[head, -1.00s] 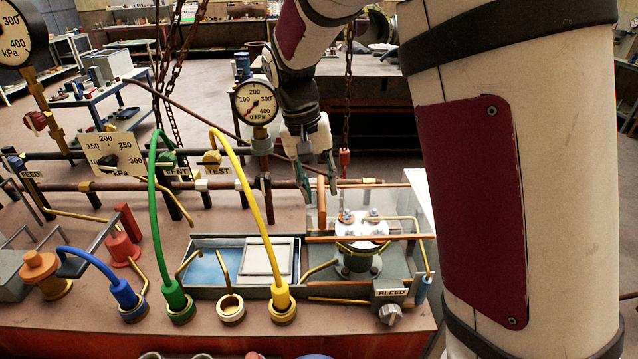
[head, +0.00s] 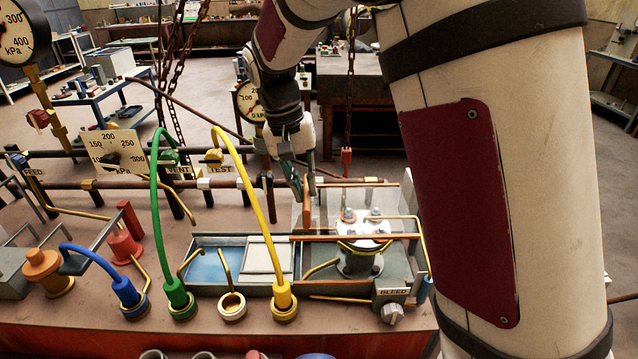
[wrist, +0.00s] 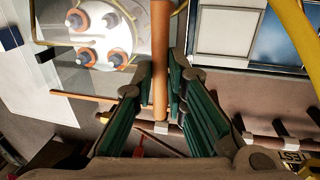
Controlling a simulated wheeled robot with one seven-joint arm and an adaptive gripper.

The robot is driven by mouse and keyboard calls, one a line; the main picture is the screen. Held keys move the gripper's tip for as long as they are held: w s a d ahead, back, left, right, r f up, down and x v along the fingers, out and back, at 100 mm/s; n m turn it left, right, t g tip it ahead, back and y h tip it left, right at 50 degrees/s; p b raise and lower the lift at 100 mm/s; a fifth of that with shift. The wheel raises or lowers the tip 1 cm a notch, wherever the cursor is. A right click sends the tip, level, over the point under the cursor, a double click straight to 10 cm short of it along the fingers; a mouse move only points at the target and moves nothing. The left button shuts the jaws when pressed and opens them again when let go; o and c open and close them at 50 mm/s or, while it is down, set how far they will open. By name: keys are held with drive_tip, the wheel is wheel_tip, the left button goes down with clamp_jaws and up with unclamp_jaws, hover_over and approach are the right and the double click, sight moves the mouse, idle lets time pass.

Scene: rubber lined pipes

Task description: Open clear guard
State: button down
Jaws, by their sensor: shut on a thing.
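The clear guard (head: 332,204) is a see-through panel with copper-coloured rods along its edges. It stands over a white flange with bolts (head: 362,222) at the right of the bench. My gripper (head: 298,188) is at the guard's left end, pointing down. In the wrist view, a copper-coloured handle bar (wrist: 160,60) runs between the green fingers of my gripper (wrist: 160,100), which are shut on it. The flange and its bolts also show in the wrist view (wrist: 100,33), at upper left. The guard's clear faces are hard to make out.
A tray with blue and white panels (head: 238,238) lies left of the guard. A yellow hose (head: 244,190) and a green hose (head: 154,190) arch up nearby. The BLEED block (head: 390,296) stands in front at right. Pipes and a gauge (head: 246,100) are behind.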

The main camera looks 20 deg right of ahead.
drive_tip(key=w+a+b, duration=0.1)
drive_tip(key=w+a, duration=0.2)
drive_tip(key=a, duration=0.7)
drive_tip(key=w+a+b, duration=0.2)
drive_tip(key=w+a, duration=0.1)
drive_tip(key=a, duration=0.7)
drive_tip(key=shift+w+b, duration=0.3)
drive_tip(key=c, duration=1.6)
unclamp_jaws()
drive_tip(key=shift+r, duration=0.15)
wheel_tip(320, 180, up, 12)
drive_tip(key=a, duration=0.2)
drive_tip(key=shift+w+f, duration=0.2)
drive_tip(key=shift+w, duration=0.1)
